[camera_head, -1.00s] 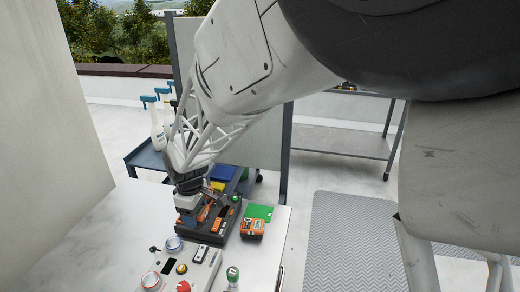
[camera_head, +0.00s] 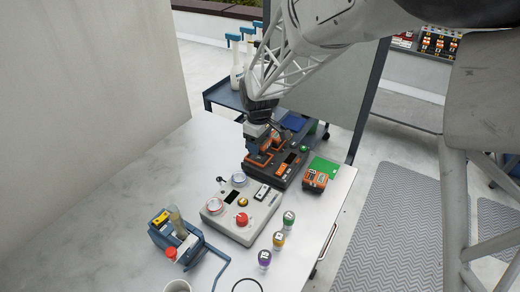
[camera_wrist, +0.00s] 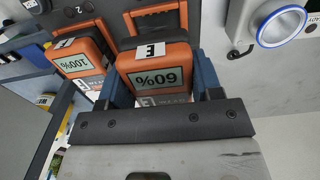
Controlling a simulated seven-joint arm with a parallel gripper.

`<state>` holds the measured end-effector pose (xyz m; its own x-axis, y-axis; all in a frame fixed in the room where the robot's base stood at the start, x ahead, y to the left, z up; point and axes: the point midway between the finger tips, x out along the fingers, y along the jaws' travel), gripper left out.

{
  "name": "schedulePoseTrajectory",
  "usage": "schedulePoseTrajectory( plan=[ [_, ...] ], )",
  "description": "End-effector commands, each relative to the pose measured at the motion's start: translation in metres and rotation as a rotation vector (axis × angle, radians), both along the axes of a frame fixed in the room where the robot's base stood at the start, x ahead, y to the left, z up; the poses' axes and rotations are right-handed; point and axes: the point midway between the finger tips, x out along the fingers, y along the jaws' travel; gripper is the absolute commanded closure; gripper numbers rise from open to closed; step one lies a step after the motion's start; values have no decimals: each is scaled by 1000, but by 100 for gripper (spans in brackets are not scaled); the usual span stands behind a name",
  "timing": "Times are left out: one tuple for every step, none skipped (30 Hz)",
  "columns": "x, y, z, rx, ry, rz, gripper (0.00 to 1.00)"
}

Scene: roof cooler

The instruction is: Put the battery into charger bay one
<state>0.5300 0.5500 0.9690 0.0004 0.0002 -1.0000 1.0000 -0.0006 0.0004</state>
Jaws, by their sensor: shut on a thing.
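My gripper (camera_wrist: 160,90) is shut on an orange and black battery (camera_wrist: 154,62) marked 60%, with a blue finger on each side of it. In the head view, my gripper (camera_head: 258,152) is low over the left part of the dark charger (camera_head: 283,178). The charger body also shows at the top of the wrist view (camera_wrist: 95,12). A second orange battery (camera_wrist: 78,56), marked 100%, is left of the held one, near a number 2 on the charger. I cannot tell how deep the held battery sits in a bay.
Another orange and black battery (camera_head: 315,180) stands right of the charger by a green card (camera_head: 325,166). A grey control box (camera_head: 240,215) is in front. The table's left side is clear.

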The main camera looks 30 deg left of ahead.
Motion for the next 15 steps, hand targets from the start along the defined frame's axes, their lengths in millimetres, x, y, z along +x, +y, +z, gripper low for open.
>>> schedulePoseTrajectory(
  plan=[
    [0, 0, -3, -1, 1, 0, 81],
    [0, 0, -6, -1, 1, 0, 81],
    [0, 0, -10, -1, 1, 0, 81],
    [0, 0, -13, -1, 1, 0, 81],
    [0, 0, -16, -1, 1, 0, 81],
    [0, 0, -20, -1, 0, 0, 81],
    [0, 0, -23, -1, 0, 0, 81],
    [0, 0, -25, -1, 0, 0, 81],
    [0, 0, -28, 0, 0, 0, 81],
    [0, 0, -30, 0, 0, 0, 81],
    [0, 0, -31, 0, 0, 0, 81],
    [0, 0, -32, 1, -1, 0, 81],
    [0, 0, -33, 1, -1, 0, 81],
    [0, 0, -33, 1, -1, 0, 81],
    [0, 0, -33, 1, -1, 0, 81]
  ],
)
